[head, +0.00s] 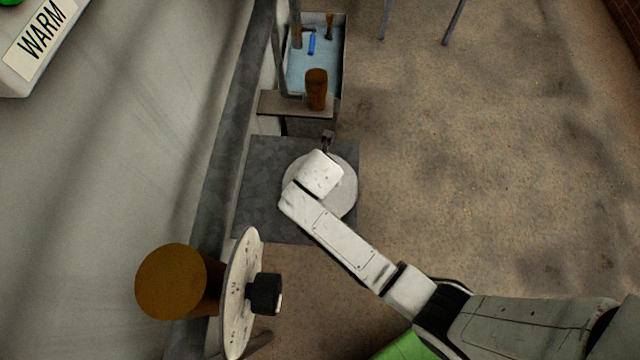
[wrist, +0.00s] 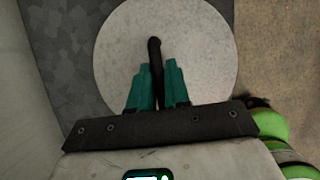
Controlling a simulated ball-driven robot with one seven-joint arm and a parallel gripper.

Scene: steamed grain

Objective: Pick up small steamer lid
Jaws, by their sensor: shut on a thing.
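The small steamer lid is a pale grey round disc (head: 346,192) over a dark grey square surface (head: 262,165) in the head view, partly hidden by my arm. In the wrist view the lid (wrist: 205,45) fills the upper middle, with a thin black handle (wrist: 154,50) on top. My gripper (wrist: 156,68) has teal fingers shut on this handle, one on each side. I cannot tell whether the lid is touching what lies under it.
A brown cylinder (head: 170,282) and an upright speckled disc with a black knob (head: 240,295) are at the lower left. A brown cup (head: 316,90) stands on a small ledge near a blue-bottomed tray (head: 326,75). Open brown floor (head: 480,150) lies to the right.

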